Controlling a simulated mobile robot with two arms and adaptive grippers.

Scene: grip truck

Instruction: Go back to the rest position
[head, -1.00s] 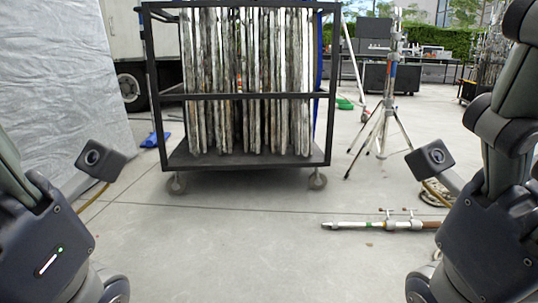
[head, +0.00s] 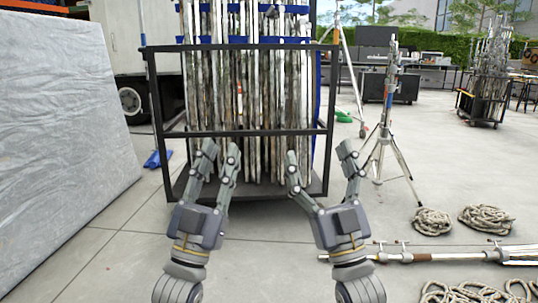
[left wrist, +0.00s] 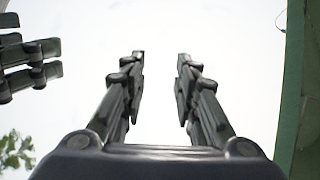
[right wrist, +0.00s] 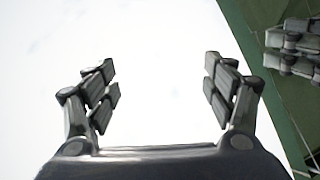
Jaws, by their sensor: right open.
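My left gripper (head: 219,160) stands upright in the lower middle of the head view, in front of the cart, with its fingers apart. In the left wrist view its fingertips (left wrist: 161,58) have only bright sky between them. My right gripper (head: 319,163) stands upright to the right of it, also in front of the cart. Its fingers are wider apart, and the right wrist view shows nothing between the fingertips (right wrist: 160,65). Each wrist view catches part of the other gripper at its edge.
A black wheeled cart (head: 250,133) holds several upright long panels behind my grippers. A grey-wrapped block (head: 60,150) stands at left. A light stand (head: 386,130), coiled ropes (head: 485,218) and a metal pole (head: 430,257) are at right. Open floor lies between.

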